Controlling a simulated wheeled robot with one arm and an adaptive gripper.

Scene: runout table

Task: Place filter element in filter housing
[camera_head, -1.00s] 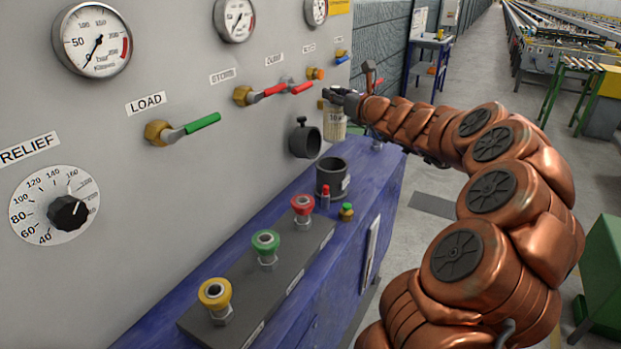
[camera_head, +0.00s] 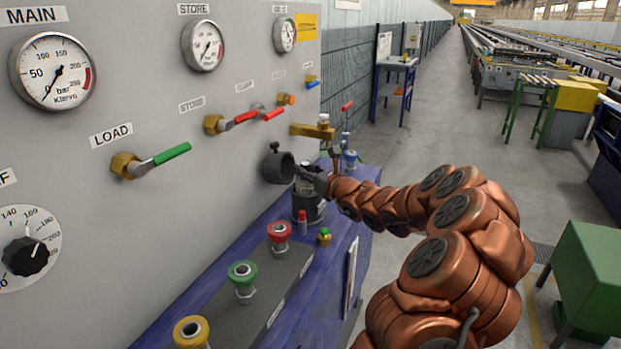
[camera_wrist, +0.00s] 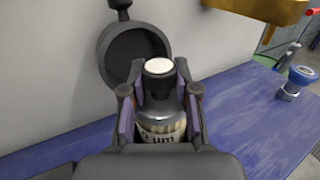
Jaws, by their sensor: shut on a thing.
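My gripper (camera_head: 308,178) is shut on the filter element (camera_wrist: 160,128), a pale cylinder with a dark neck, a white top and a label ending in "um". In the wrist view it stands between the two fingers of my gripper (camera_wrist: 158,85). In the head view the gripper mostly hides it.
A dark round port (camera_head: 279,167) juts from the grey panel close to the gripper and shows open in the wrist view (camera_wrist: 133,55). A brass fitting (camera_head: 312,131) is above. Red (camera_head: 279,232) and green (camera_head: 242,274) buttons stand nearer on the blue bench (camera_head: 345,240).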

